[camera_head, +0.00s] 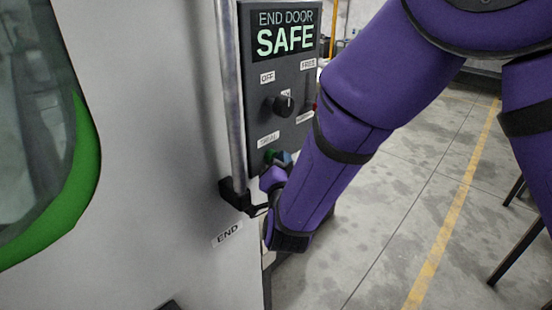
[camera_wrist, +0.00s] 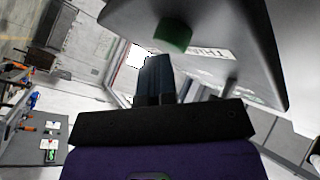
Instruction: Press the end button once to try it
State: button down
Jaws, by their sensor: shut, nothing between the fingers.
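The control panel (camera_head: 262,95) stands beside the pale machine wall, and its screen reads "END DOOR SAFE". A green button (camera_head: 269,155) sits low on it, under a small white label, partly hidden by my gripper. My gripper (camera_head: 284,158) is right beside the button; this view does not show whether they touch. In the wrist view the green button (camera_wrist: 173,36) projects from the grey panel. My gripper's dark fingers (camera_wrist: 155,62) are together and empty, with their tips just below and left of the button in the picture, and a gap shows between them.
A black knob (camera_head: 284,104) with several labels sits above the button. A vertical metal rail (camera_head: 229,90) runs along the panel's left side, with a black bracket (camera_head: 236,194) at its foot. An "END" label (camera_head: 227,235) is on the machine. Open floor (camera_head: 390,220) lies right.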

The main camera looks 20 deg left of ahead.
jog(key=shift+s+d, duration=0.35)
jog(key=shift+d, duration=0.45)
jog(key=shift+s+d, duration=0.3)
jog(key=shift+d, duration=0.45)
jog(key=shift+s+d, duration=0.35)
jog(key=shift+d, duration=0.45)
jog(key=shift+s+d, duration=0.3)
jog(key=shift+d, duration=0.45)
